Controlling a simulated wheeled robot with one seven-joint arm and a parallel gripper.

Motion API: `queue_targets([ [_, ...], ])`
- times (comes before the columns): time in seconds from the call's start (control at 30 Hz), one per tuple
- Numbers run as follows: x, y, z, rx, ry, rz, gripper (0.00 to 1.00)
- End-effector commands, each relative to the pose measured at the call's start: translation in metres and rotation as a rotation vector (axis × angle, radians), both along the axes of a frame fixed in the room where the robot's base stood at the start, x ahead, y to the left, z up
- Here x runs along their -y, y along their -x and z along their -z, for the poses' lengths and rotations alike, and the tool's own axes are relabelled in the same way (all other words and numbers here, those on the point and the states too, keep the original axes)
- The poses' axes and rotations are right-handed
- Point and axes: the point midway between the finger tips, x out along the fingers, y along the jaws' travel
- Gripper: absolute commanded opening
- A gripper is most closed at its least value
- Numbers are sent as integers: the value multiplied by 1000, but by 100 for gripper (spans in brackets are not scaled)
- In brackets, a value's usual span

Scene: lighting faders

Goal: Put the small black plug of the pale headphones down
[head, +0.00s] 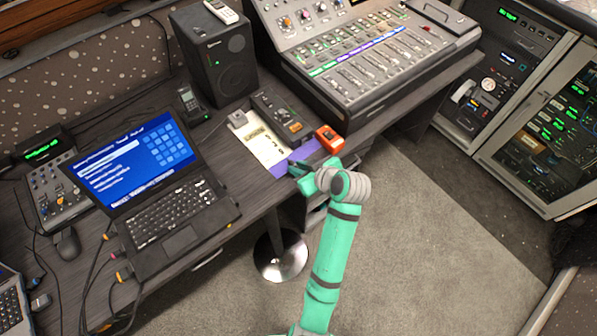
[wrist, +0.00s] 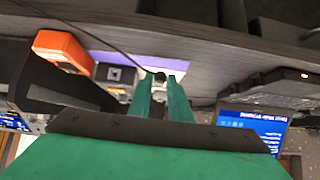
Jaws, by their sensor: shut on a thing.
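My gripper (wrist: 161,84) reaches up from below in the wrist view, its two green fingers close together. The small black plug (wrist: 160,76) shows as a dark bit between the fingertips, and a thin dark cable runs from there to the upper left. In the head view my gripper (head: 299,170) is at the desk's front edge, by a purple patch (head: 305,151). The plug cannot be made out there. I cannot make out the pale headphones in either view.
An orange box (head: 329,139) sits right of the purple patch, with a pale sheet (head: 262,146) and a black device (head: 281,117) behind. An open laptop (head: 180,212) stands left, a mixing console (head: 368,62) at the back right. The purple patch is partly bare.

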Motion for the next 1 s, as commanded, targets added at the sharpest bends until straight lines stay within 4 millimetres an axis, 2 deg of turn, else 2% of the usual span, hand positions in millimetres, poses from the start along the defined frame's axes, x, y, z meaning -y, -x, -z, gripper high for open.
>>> queue_targets([
  [0.23,0,-1,31,-2,-1,1,0],
  [0.77,0,-1,38,-1,-1,0,0],
  [0.8,0,-1,39,0,-1,-1,20],
  [0.87,0,-1,39,0,-1,-1,34],
  [1.0,0,-1,39,0,-1,-1,36],
])
